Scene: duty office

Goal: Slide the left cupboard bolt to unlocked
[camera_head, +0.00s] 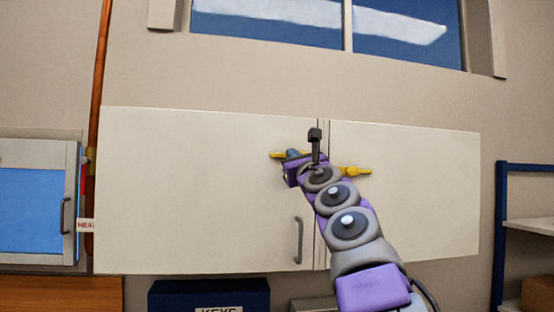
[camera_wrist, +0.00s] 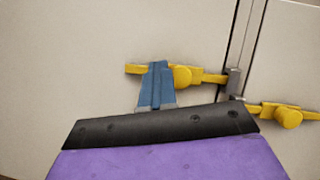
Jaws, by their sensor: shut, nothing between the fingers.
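The left cupboard bolt (camera_wrist: 211,78) is a yellow bar with a round knob on the white left door, close to the seam. In the head view only its left end (camera_head: 276,155) shows past my arm. My gripper (camera_wrist: 158,68) is shut and empty, its blue fingertips in front of the bar just left of the knob. I cannot tell whether they touch it. In the head view my gripper (camera_head: 293,154) is partly covered by my wrist. A grey metal piece (camera_wrist: 232,82) sits at the seam by the bolt's right end. The right bolt (camera_wrist: 288,117) is yellow too.
The white cupboard (camera_head: 200,190) has a dark vertical handle (camera_head: 298,240) low on its left door. An orange pipe (camera_head: 98,80) and a blue-fronted cabinet (camera_head: 35,200) stand to the left. A blue-framed shelf (camera_head: 500,235) is at the right. A dark blue KEYS box (camera_head: 208,295) is below.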

